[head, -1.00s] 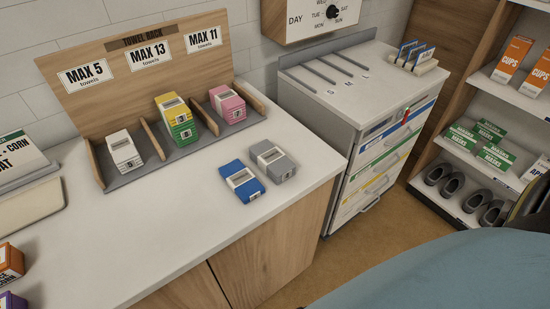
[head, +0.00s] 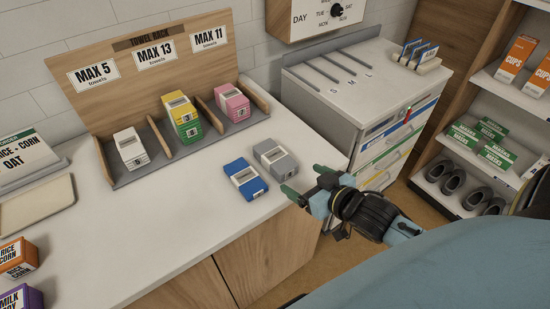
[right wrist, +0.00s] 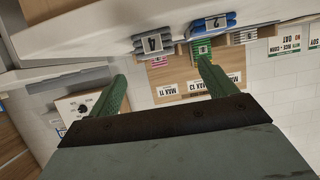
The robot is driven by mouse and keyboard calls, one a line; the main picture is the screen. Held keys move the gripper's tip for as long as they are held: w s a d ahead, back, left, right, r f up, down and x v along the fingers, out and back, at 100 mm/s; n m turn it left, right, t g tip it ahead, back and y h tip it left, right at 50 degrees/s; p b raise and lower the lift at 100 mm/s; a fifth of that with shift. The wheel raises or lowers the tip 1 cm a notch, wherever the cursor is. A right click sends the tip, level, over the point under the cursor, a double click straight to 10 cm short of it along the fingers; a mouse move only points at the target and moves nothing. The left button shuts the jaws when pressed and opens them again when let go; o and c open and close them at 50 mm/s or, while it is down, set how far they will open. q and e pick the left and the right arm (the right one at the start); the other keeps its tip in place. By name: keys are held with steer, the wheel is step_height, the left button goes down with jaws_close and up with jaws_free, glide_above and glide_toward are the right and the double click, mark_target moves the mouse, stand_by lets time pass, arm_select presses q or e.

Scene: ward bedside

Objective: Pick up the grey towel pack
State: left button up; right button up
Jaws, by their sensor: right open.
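The grey towel pack (head: 276,160) lies flat on the white counter, with a white label band, just right of the blue towel pack (head: 245,180). The right gripper (head: 306,181) comes in from the right at the counter's front edge. Its green fingers are apart, with nothing between them, and point towards the grey pack without touching it. In the right wrist view, which looks upside down, the grey pack (right wrist: 153,43) shows its end label beyond the gap between the fingers. The blue pack (right wrist: 213,21) shows beside it. My left gripper is not in view.
The wooden towel rack (head: 150,72) holds white, yellow-green and pink packs at the back. A drawer cart (head: 345,110) stands right of the counter. Food boxes (head: 18,257) and a tray (head: 38,205) sit at the left. The counter's middle is clear.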

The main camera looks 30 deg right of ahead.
mark_target(287, 170)
steer(key=x, duration=0.7)
steer(key=shift+w+f+b, duration=0.1)
steer(key=shift+w+b, duration=0.05)
steer(key=shift+b, duration=0.15)
steer(key=x, duration=0.4)
steer(key=shift+w+d, duration=0.2)
steer(key=shift+d, duration=0.15)
steer(key=shift+w+a+f, duration=0.1)
steer(key=shift+w, duration=0.4)
steer(key=shift+c, duration=0.4)
steer(key=c, duration=1)
steer(key=shift+c, duration=0.2)
